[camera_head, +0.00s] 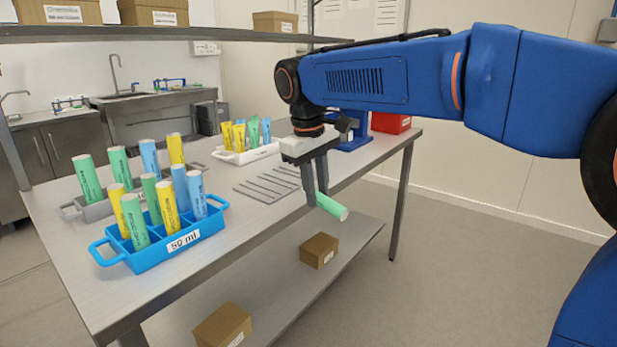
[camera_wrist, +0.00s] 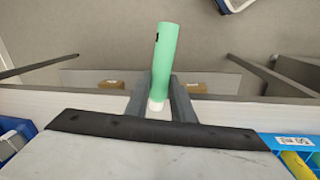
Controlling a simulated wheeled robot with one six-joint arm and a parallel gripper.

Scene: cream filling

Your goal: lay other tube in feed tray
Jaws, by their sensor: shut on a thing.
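My gripper (camera_head: 316,194) is shut on a green tube (camera_head: 333,208), held tilted just beyond the table's front edge, over the floor side. In the wrist view the green tube (camera_wrist: 163,58) sticks out from between the two fingers (camera_wrist: 160,100), its white end near the palm. A flat grey grooved piece (camera_head: 268,188) lies on the table to the left of my gripper; I cannot tell whether it is the feed tray. No other tube lies on it that I can see.
A blue 50 ml rack (camera_head: 168,245) with green, yellow and blue tubes stands at the front left. A grey rack (camera_head: 72,212) is behind it, and a white rack (camera_head: 250,155) further back. A red box (camera_head: 391,123) is at the far right. Cardboard boxes (camera_head: 319,250) sit on the lower shelf.

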